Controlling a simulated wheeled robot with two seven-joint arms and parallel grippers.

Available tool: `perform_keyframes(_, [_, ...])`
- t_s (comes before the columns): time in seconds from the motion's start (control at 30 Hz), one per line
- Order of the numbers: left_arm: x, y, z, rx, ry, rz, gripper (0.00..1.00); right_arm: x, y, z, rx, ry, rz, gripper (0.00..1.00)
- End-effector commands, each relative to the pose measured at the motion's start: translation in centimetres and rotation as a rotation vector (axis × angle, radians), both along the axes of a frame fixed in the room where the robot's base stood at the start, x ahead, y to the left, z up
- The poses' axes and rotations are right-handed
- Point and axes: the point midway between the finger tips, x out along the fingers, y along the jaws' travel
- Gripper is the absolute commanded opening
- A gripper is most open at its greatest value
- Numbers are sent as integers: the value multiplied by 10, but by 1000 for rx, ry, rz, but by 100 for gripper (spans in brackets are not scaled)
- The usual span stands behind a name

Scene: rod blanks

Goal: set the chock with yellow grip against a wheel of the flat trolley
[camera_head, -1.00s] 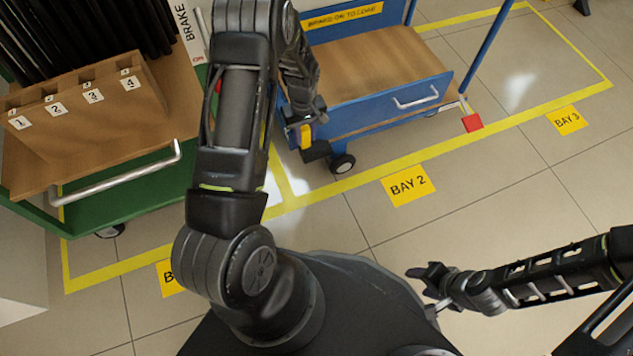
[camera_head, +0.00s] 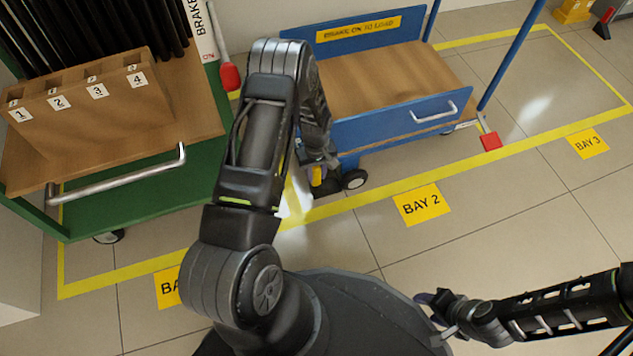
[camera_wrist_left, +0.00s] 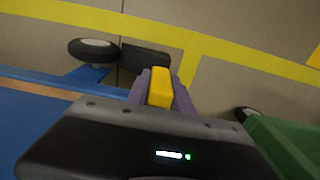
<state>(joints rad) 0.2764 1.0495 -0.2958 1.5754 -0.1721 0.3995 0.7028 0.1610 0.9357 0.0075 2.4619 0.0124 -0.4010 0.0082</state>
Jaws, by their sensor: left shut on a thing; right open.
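The chock is a dark block (camera_wrist_left: 145,58) with a yellow grip (camera_wrist_left: 159,93). My left gripper (camera_head: 317,172) is shut on the yellow grip, its purple fingers on both sides. The flat trolley (camera_head: 395,75) is blue with a wooden deck. Its near-left wheel (camera_head: 354,179) is right beside the chock, and this wheel also shows in the left wrist view (camera_wrist_left: 93,48). The chock is low by the floor; I cannot tell whether it touches the wheel or the floor. My right gripper (camera_head: 432,301) is open and empty, low at the right.
A green trolley (camera_head: 195,165) with a numbered wooden rack (camera_head: 85,95) and dark rods stands at the left. Yellow floor lines mark the bays. A red pedal (camera_head: 491,142) is at the blue trolley's right corner. A yellow object (camera_head: 574,10) stands far right. Floor in front is clear.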

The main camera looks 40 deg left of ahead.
Motion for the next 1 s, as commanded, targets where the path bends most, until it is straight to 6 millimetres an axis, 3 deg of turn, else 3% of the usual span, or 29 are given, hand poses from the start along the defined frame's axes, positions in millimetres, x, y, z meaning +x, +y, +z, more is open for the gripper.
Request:
perform_keyframes(0.23, [3, -2, -1, -2, -6, -1, 0, 0, 0, -1, 0, 0, 0, 50])
perform_keyframes(0.53, [2, -2, -38, -1, -4, -2, 0, 3, -1, -16, 3, -2, -2, 50])
perform_keyframes(0.93, [1, -1, -42, -1, -3, -1, 0, 3, -1, -18, 4, -2, -2, 50])
perform_keyframes(0.97, [1, -1, -42, -1, -3, -1, 28, 3, -1, -18, 4, -2, -2, 50])
perform_keyframes(1.0, [1, -1, -41, -1, -3, -1, 31, 3, -1, -17, 4, -1, -2, 50])
